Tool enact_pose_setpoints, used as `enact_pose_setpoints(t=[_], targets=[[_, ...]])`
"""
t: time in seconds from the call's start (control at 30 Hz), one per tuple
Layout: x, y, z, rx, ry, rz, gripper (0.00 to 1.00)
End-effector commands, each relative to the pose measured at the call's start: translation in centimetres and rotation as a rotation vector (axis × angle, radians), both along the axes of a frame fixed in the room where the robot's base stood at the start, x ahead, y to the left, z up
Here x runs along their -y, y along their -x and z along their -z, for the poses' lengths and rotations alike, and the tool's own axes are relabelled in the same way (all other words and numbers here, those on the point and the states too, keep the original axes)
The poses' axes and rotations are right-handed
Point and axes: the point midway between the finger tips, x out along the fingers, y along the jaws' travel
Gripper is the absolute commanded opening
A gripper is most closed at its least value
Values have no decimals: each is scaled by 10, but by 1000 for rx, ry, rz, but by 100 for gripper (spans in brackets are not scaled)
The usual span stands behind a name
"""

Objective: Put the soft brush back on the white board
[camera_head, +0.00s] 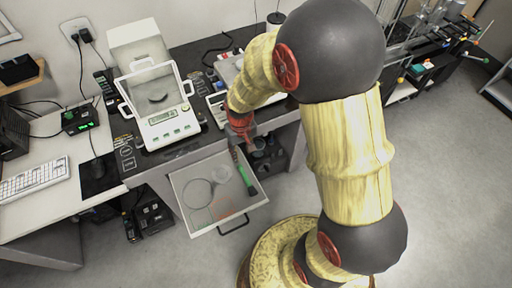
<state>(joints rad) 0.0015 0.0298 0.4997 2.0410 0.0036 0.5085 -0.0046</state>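A green-handled tool, which looks like the soft brush (246,180), lies in or over the right side of an open white drawer. Its upper end runs up close to my gripper (245,142). My gripper points down from the red wrist, at the drawer's back right corner. The fingertips are small and dark here, so I cannot tell whether they touch the brush or whether they are open. A white flat piece on the table, partly behind my arm, may be the white board (228,69); most of it is hidden.
The open drawer (178,200) also holds a round clear dish (198,194) and sticks out over the floor. A balance (165,117) with a glass shield stands left on the dark table. A keyboard (34,180) lies at far left.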

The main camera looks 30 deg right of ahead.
Motion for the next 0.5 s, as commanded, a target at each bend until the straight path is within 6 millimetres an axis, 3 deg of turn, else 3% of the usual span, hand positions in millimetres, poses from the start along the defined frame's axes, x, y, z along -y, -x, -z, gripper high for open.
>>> enact_pose_setpoints(t=[0.03, 0.2, 0.4, 0.5], targets=[[0, -1, -31, 39, 0, 0, 33], [0, 20, -120, 140, 0, -1, 33], [0, 67, -205, 258, 1, 0, 33], [0, 96, -237, 314, 1, 0, 33]])
